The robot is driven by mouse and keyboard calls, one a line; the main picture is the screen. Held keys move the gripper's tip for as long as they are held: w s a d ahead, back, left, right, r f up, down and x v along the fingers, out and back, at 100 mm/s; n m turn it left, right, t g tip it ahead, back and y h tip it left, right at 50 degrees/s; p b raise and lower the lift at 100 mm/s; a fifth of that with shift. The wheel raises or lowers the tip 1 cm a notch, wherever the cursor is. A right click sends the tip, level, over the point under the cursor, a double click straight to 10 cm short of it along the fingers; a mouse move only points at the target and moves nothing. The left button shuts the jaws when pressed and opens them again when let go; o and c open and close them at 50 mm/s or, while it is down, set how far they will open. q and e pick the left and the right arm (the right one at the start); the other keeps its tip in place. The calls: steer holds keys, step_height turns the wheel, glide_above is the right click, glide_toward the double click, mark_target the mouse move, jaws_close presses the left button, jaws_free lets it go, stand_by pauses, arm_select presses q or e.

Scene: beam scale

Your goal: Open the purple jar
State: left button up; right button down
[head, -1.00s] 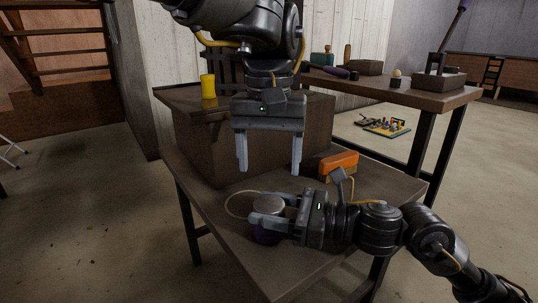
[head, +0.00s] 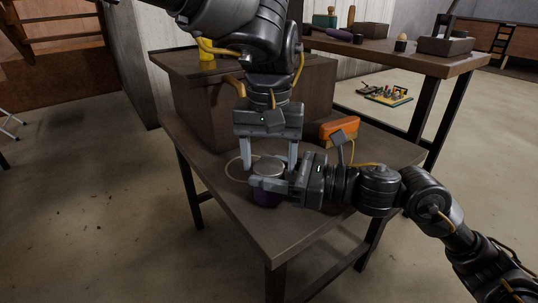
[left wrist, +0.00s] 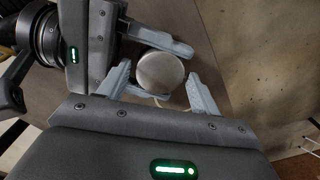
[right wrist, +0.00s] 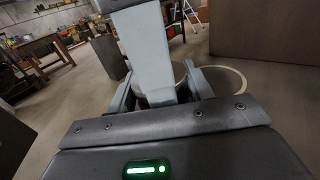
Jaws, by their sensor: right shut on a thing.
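The purple jar (head: 266,198) stands upright on the brown table with a pale grey round lid (head: 268,167) on top. My right gripper (head: 268,185) comes from the right, its fingers shut around the jar below the lid. My left gripper (head: 269,163) points down over the jar, open, with one finger on either side of the lid. The left wrist view shows the lid (left wrist: 160,72) between the left fingertips, with a gap visible at the right finger. In the right wrist view, a left gripper finger (right wrist: 150,55) hides most of the jar.
A thin pale ring (head: 228,168) is marked on the table (head: 270,235) beside the jar. An orange object (head: 339,131) lies behind my right gripper. A large brown box (head: 200,105) stands at the table's back. The table's front is clear.

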arm_select(q)
steer(key=c, duration=0.8)
steer(key=n, duration=0.3)
steer(key=o, duration=1.1)
steer(key=shift+r, duration=2.25)
arm_select(e)
steer(key=shift+f, duration=0.1)
arm_select(q)
steer(key=shift+r+m, duration=1.5)
steer(key=shift+r, duration=0.25)
steer(key=shift+c, duration=0.5)
step_height(320, 180, down, 8)
steer(key=shift+f, duration=0.1)
